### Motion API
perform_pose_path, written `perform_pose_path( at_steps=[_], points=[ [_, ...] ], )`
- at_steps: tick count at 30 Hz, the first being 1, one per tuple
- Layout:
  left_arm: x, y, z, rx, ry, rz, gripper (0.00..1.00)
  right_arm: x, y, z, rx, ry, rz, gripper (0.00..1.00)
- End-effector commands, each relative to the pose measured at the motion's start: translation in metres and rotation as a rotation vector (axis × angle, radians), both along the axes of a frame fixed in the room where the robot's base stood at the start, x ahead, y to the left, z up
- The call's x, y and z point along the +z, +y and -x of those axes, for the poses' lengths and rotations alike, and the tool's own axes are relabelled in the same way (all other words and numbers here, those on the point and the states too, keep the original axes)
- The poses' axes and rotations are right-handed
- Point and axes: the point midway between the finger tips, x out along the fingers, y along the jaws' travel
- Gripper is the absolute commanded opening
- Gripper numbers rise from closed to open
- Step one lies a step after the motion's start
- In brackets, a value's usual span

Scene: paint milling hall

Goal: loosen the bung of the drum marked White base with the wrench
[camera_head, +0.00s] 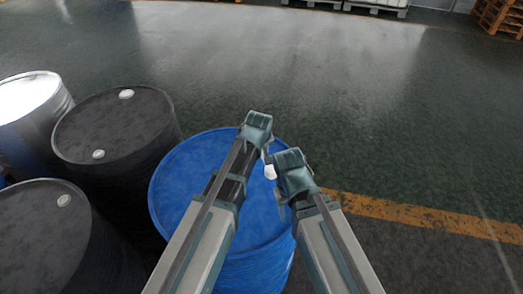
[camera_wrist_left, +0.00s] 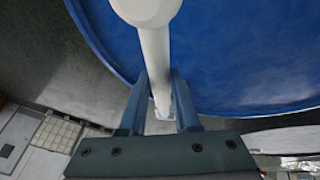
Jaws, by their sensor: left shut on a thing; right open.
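The blue drum (camera_head: 185,190) stands below my two arms, and no marking can be read on it. Its blue lid and rim also fill the top of the left wrist view (camera_wrist_left: 240,60). My left gripper (camera_head: 267,153) is over the right part of the lid, shut on a pale wrench (camera_head: 270,172). In the left wrist view the wrench (camera_wrist_left: 155,55) runs from between the fingers (camera_wrist_left: 160,110) to a rounded head over the lid. My right gripper (camera_head: 284,205) is open beside it, over the drum's right rim. No bung shows on the visible lid.
Two dark drums (camera_head: 115,125) (camera_head: 40,235) with pale caps and a white-topped drum (camera_head: 25,95) crowd the left. Open floor lies behind and to the right, crossed by an orange line (camera_head: 420,213). Pallets (camera_head: 500,15) stand at the far back.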

Motion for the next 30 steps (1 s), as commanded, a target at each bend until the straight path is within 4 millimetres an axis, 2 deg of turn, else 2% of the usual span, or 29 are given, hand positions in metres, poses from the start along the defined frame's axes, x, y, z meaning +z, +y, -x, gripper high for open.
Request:
perform_pose_path(
  at_steps=[30],
  points=[
    [-0.012, 0.000, 0.000, 0.000, 0.000, 0.000, 0.00, -0.012, 0.000, 0.000, 0.000, 0.000, 0.000, 0.50]
  ],
)
